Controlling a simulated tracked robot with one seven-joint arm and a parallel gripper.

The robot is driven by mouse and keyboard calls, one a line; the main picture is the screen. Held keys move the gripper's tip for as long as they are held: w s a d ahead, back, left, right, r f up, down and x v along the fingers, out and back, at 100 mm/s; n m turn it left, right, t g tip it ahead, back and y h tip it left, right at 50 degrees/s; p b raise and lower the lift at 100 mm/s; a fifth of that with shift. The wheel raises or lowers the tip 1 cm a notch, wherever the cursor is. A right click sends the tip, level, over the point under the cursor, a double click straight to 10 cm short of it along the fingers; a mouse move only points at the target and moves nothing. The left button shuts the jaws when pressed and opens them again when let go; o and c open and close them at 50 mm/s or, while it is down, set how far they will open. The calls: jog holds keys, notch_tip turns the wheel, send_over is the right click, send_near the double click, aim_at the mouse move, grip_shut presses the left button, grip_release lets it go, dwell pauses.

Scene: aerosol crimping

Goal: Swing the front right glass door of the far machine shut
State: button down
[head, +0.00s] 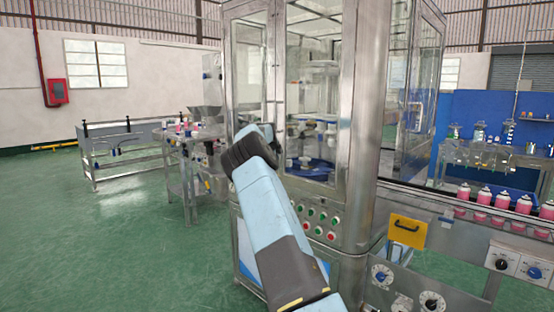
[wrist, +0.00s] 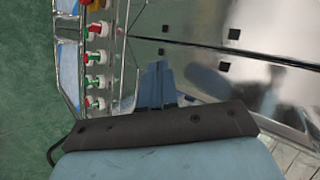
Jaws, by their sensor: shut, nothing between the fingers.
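The far machine (head: 362,130) is a tall steel-framed cabinet with glass panes, in the middle of the head view. A glazed front panel (head: 318,85) faces me, and white and blue parts show behind it. A narrower glass panel (head: 247,75) stands at its left. I cannot tell which pane is the front right door or how far it stands open. In the head view my arm reaches up across the machine's lower front, and its fingers are hidden. In the wrist view my gripper (wrist: 158,68) shows as slim bluish fingers, shut and empty, in front of steel surfaces.
Green and red buttons (head: 315,218) line the machine's lower front; they also show in the wrist view (wrist: 97,55). A steel conveyor (head: 470,210) with pink cans runs right. A steel table (head: 185,145) stands left. Green floor (head: 110,235) is clear at left.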

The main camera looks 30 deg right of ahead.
jog(key=s+a+r, duration=0.1)
jog(key=a+r, duration=0.5)
jog(key=a, duration=0.3)
jog(key=shift+s, duration=0.3)
jog(key=shift+a+r, duration=0.1)
jog(key=shift+r, duration=0.05)
jog(key=s+a+r+n+y, duration=0.1)
jog(key=s+r+n, duration=0.15)
jog(key=s, duration=0.55)
jog(key=s+a+r+n+y, duration=0.1)
jog(key=s+r+n+y, duration=0.1)
jog(key=s+r, duration=0.35)
jog(key=s+a+r+n+y, duration=0.15)
jog(key=s+a+n, duration=0.35)
jog(key=s, duration=0.6)
jog(key=s+a+n+y, duration=0.2)
jog(key=s+a+n, duration=0.1)
jog(key=s+a, duration=0.55)
jog(key=s+a+f+n, duration=0.3)
jog(key=s+a+n, duration=0.1)
jog(key=s, duration=0.7)
jog(key=s+a+f+n, duration=0.3)
jog(key=s+a+n, duration=0.2)
jog(key=s, duration=0.6)
jog(key=s+a+f+n+g, duration=0.1)
jog(key=s+a+f+n, duration=0.2)
jog(key=s, duration=0.8)
jog(key=shift+s+a+f+n, duration=0.2)
jog(key=shift+a+n, duration=0.55)
jog(key=shift+n, duration=0.4)
